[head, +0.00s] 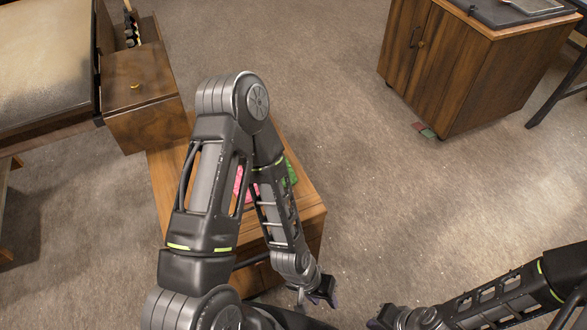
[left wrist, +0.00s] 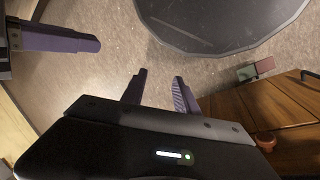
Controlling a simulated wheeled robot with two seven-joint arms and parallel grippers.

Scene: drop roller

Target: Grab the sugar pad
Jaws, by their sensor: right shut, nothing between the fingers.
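I cannot tell for sure which thing is the sugar pad. A pink item (head: 239,184) and a green item (head: 291,171) lie on the small wooden table, both partly hidden by my left arm. My left gripper (head: 317,298) is low in front of that table, away from both items. In the left wrist view, its purple fingers (left wrist: 160,90) are apart with nothing between them. My right gripper (head: 380,320) is at the bottom edge of the head view, partly cut off, shut and empty.
The small wooden table (head: 312,205) stands below my left arm. A wooden cabinet (head: 440,75) stands at the upper right, with a small red and green item (head: 425,130) on the floor by its foot. A larger table (head: 45,60) is at the left. Carpet between them is clear.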

